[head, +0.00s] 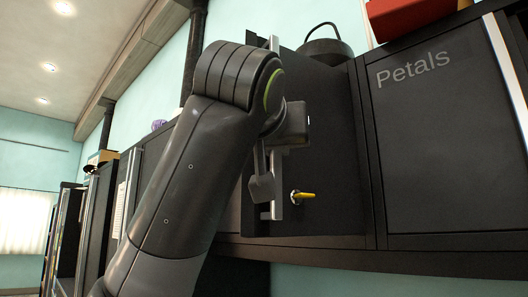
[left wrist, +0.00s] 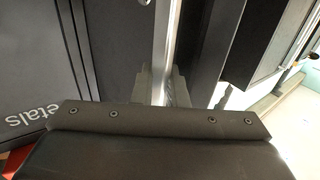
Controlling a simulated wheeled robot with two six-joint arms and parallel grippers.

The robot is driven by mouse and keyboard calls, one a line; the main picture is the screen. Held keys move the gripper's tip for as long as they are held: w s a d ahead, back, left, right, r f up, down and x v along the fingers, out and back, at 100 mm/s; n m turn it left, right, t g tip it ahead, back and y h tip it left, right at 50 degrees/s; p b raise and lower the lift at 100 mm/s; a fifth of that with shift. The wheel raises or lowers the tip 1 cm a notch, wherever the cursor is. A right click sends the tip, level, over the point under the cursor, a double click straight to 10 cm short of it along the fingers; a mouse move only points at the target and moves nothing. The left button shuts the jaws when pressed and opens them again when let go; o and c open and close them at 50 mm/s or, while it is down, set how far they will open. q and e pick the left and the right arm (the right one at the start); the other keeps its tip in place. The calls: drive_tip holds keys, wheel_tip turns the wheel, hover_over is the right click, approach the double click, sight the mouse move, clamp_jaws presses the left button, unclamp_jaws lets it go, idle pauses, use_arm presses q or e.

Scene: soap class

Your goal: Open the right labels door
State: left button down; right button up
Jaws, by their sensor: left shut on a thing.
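A dark cabinet door (head: 335,130) left of the "Petals" door stands partly open, its left edge swung out towards me and its right side by the Petals door. No lettering shows on it. It has a silver vertical bar handle (head: 272,213) near its left edge and a yellow key (head: 303,195) beside the handle. My left gripper (head: 268,170) is shut on the handle, with the arm covering part of the door's left side. In the left wrist view the bar handle (left wrist: 162,40) runs between the fingertips (left wrist: 165,88). My right gripper is out of view.
The Petals door (head: 445,130) is closed on the right. A dark round container (head: 327,50) and a red box (head: 410,15) sit on top of the cabinets. More cabinets recede at the left. Free space lies below the row.

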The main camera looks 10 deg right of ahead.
use_arm(q)
drive_tip(key=shift+s+d+r, duration=0.1)
drive_tip(key=shift+s+d, duration=0.2)
drive_tip(key=shift+s, duration=0.2)
drive_tip(key=shift+s+d, duration=0.25)
drive_tip(key=shift+s, duration=0.2)
drive_tip(key=c, duration=1.9)
unclamp_jaws()
drive_tip(key=shift+o, duration=0.4)
drive_tip(key=shift+d, duration=0.15)
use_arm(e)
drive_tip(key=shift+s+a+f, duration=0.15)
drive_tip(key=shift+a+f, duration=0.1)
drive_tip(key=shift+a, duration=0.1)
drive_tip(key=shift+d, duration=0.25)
